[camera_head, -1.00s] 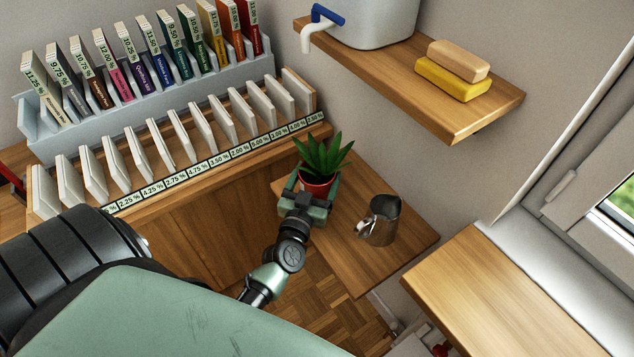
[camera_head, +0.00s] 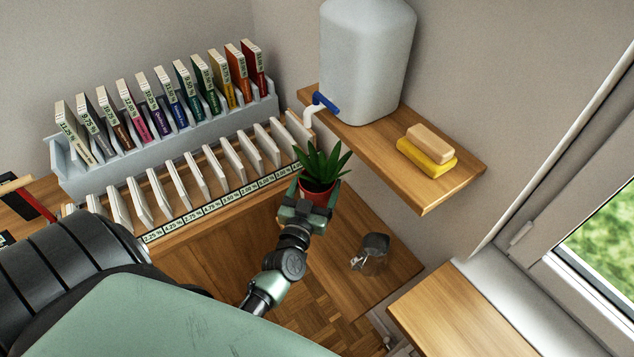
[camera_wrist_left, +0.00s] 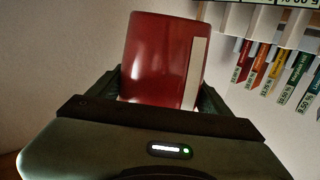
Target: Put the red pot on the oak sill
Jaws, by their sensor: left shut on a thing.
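The red pot (camera_head: 317,191) holds a spiky green plant (camera_head: 321,163). My left gripper (camera_head: 309,203) is shut on the red pot and holds it upright, in front of the wall corner. In the left wrist view the red pot (camera_wrist_left: 162,60) sits between the two fingers, with a pale strip on its side. The oak sill (camera_head: 455,315) is the wooden board below the window at the lower right, bare where it shows. The pot is up and to the left of it in the picture, apart from it. My right gripper is not in view.
A metal jug (camera_head: 371,252) stands on a low wooden shelf (camera_head: 335,262). A higher shelf (camera_head: 440,192) carries a white canister (camera_head: 366,60) with a blue tap and two soap bars (camera_head: 427,152). Book racks (camera_head: 165,155) line the left.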

